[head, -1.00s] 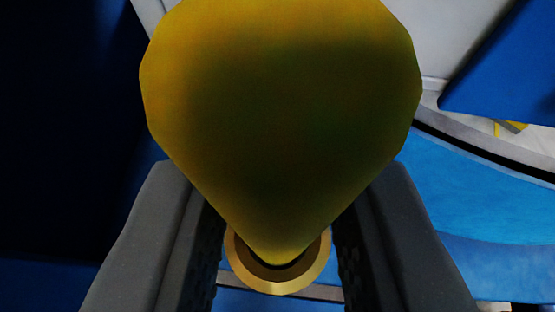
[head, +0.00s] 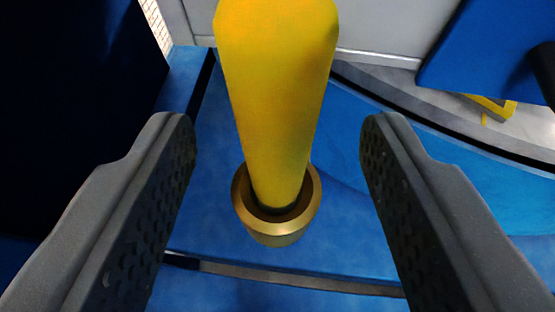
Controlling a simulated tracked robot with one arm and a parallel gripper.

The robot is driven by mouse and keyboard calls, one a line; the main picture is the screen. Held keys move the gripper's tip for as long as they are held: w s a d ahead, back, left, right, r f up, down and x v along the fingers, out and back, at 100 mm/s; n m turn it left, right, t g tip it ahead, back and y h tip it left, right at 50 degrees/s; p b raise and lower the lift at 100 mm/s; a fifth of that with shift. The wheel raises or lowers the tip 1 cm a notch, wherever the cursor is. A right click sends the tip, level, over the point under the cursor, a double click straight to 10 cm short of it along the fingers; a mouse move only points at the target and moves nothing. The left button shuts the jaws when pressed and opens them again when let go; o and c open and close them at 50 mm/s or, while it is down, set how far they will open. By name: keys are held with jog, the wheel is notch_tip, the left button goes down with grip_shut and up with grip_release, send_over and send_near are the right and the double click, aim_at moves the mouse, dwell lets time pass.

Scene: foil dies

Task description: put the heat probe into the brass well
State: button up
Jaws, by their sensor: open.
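The yellow heat probe (head: 275,95) stands upright in the head view, with its lower end inside the ring of the brass well (head: 277,237). The probe's tip is hidden inside the well. The well sits on a blue surface. My gripper (head: 278,150) is open, with one dark grey finger on each side of the probe. A clear gap shows between each finger and the probe, and neither finger touches it.
A blue block (head: 490,50) and a small yellow piece (head: 490,106) are at the upper right. A grey wall (head: 385,25) stands behind. A dark, shadowed area fills the left side. A dark curved groove crosses the blue surface at the right.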

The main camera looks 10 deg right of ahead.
jog(key=v, duration=1)
jog(key=shift+b, duration=0.4)
jog(key=shift+s+f, duration=0.1)
jog(key=shift+f, duration=0.05)
